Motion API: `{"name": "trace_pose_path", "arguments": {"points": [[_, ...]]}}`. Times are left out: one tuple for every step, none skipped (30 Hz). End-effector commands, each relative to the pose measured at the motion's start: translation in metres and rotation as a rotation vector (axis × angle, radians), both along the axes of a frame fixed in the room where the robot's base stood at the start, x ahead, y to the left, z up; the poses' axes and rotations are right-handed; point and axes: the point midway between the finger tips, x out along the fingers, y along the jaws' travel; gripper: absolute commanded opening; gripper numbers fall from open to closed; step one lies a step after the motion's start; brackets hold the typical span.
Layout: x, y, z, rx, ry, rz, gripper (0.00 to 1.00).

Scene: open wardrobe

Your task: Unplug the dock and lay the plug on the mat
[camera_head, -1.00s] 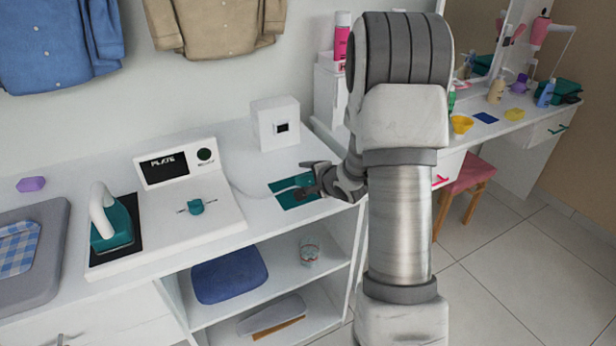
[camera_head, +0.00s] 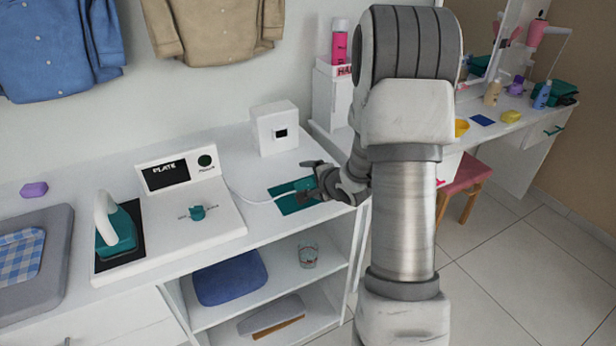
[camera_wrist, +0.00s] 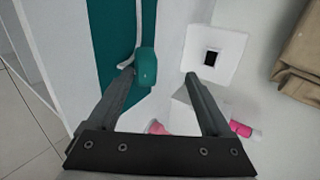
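The teal plug (camera_wrist: 147,67) lies on or just over the teal mat's edge, close beside one finger in the wrist view. A white cord (camera_head: 258,200) runs from the dock (camera_head: 185,205) across the mat (camera_head: 288,209) to it. My gripper (camera_head: 311,184) is low over the mat. In the wrist view my gripper (camera_wrist: 160,76) has its fingers wide apart, with the plug nearer the left finger and not clamped. The white socket box (camera_head: 274,128) stands behind the mat, its dark socket (camera_wrist: 210,58) empty.
A teal iron (camera_head: 117,232) stands on the dock's left part. A grey ironing pad (camera_head: 45,290) lies at far left. Shelves below hold a blue folded cloth (camera_head: 230,277) and a glass (camera_head: 308,255). The counter's right edge is near my gripper.

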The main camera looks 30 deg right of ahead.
Motion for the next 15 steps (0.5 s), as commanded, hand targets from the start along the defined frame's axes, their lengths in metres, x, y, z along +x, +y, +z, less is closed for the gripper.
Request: {"name": "trace_pose_path", "arguments": {"points": [[-0.002,-0.001,0.009,0.0,-0.001,-0.001,0.83],[-0.003,-0.001,0.011,0.0,-0.002,-0.001,0.83],[-0.004,-0.001,0.014,0.0,-0.003,-0.001,0.83],[-0.005,-0.001,0.017,0.0,-0.003,-0.001,0.83],[-0.006,-0.001,0.019,-0.001,-0.004,0.0,0.83],[-0.007,-0.001,0.022,-0.001,-0.004,0.0,0.83],[-0.008,-0.001,0.024,-0.001,-0.005,0.0,0.83],[-0.009,-0.001,0.026,-0.001,-0.005,0.0,0.83],[-0.01,-0.001,0.03,0.0,-0.005,-0.001,0.83],[-0.011,-0.001,0.032,0.0,-0.005,-0.001,0.83],[-0.012,-0.001,0.034,0.0,-0.006,-0.001,0.83],[-0.014,-0.001,0.037,0.0,-0.006,-0.001,0.83],[-0.015,-0.001,0.039,-0.001,-0.006,-0.002,0.83],[-0.015,-0.001,0.041,-0.001,-0.006,-0.002,0.83],[-0.016,-0.001,0.042,-0.001,-0.006,0.0,0.83]]}}
